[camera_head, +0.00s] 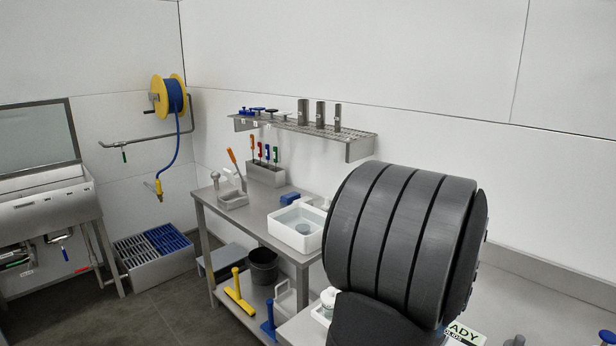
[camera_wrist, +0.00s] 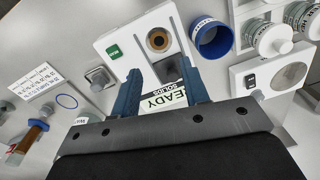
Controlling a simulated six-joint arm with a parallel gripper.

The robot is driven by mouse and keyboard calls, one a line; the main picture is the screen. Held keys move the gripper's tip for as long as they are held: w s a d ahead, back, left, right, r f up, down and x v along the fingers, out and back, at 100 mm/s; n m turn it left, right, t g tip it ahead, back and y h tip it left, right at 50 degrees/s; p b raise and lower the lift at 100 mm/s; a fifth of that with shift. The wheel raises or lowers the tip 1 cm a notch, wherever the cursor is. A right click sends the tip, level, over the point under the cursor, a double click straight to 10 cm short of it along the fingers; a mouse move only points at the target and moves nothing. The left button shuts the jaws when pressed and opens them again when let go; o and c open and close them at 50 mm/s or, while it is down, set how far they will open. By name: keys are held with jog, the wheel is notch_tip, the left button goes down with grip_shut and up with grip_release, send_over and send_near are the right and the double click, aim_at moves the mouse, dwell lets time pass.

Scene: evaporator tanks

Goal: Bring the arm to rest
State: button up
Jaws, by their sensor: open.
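My gripper (camera_wrist: 166,95) shows in the wrist view with two dark blue fingers spread apart and nothing held between them. Beyond and partly between the fingers is a white device (camera_wrist: 135,42) with a green label and a round brown-ringed port. A card reading "READY SOLIDS" (camera_wrist: 165,97) lies behind the fingers, partly covered by the gripper body. In the head view my dark arm fills the right middle and hides part of the bench; the fingers are not visible there. Part of the card (camera_head: 464,333) shows at the arm's lower right.
In the wrist view a blue-rimmed cup (camera_wrist: 212,38), ribbed jars (camera_wrist: 268,38) and a brown-banded tube (camera_wrist: 28,138) surround the gripper. In the head view a steel table holds a white basin (camera_head: 296,245), below a wall shelf (camera_head: 350,138).

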notch_tip(320, 180, up, 11)
notch_tip(320, 180, down, 8)
jog(key=n, duration=0.1)
jog(key=shift+w+a+r+n, duration=0.15)
jog(key=shift+w+r+n, duration=0.05)
jog(key=shift+n, duration=0.2)
jog(key=shift+r, duration=0.1)
notch_tip(320, 180, up, 7)
jog(key=m, duration=0.1)
jog(key=shift+m, duration=0.4)
notch_tip(320, 180, down, 13)
jog(key=shift+s+r, duration=0.1)
jog(key=shift+s, duration=0.05)
jog(key=shift+r, duration=0.1)
